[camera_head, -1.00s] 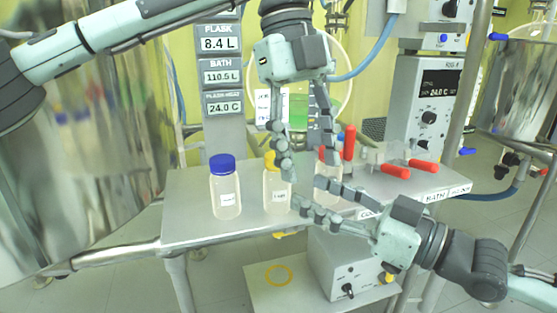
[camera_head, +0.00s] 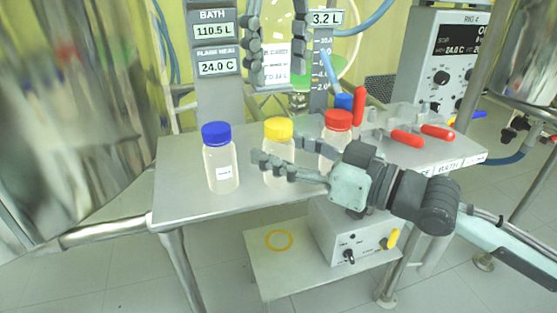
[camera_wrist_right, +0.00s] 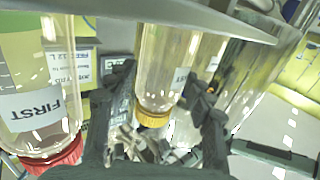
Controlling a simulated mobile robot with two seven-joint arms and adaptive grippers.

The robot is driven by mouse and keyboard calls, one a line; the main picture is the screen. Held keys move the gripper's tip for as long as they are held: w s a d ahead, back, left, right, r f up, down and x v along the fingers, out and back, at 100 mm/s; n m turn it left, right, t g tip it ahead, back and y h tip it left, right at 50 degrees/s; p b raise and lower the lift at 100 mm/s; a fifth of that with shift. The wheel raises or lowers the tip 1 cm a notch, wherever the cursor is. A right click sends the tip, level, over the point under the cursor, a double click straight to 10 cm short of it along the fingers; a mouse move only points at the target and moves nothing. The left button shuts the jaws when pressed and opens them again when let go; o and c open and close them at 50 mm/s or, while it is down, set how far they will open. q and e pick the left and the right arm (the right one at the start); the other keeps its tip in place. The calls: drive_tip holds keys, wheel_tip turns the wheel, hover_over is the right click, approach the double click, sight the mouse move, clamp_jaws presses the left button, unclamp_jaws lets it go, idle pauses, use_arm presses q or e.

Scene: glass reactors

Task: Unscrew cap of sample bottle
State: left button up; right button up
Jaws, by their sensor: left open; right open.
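The yellow-capped bottle (camera_head: 280,148) stands upright on the table between a blue-capped bottle (camera_head: 220,165) and a red-capped bottle (camera_head: 337,148). My right gripper (camera_head: 262,160) is open at the yellow-capped bottle, with a finger crossing in front of its body below the cap. The right wrist view, inverted, shows that bottle (camera_wrist_right: 165,72) between the spread fingers; contact cannot be told. The red-capped bottle (camera_wrist_right: 38,95) is at its left, labelled FIRST. My left gripper (camera_head: 280,68) is open and empty above and behind the yellow cap, its upper part cut off by the picture's top edge.
The grey table (camera_head: 185,195) is bare at its front left. A grey box (camera_head: 345,235) and yellow ring (camera_head: 279,240) are on the lower shelf. Steel vessels flank the table.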

drive_tip(key=shift+w+a, duration=0.15)
drive_tip(key=shift+a, duration=0.1)
clamp_jaws()
idle(0.3)
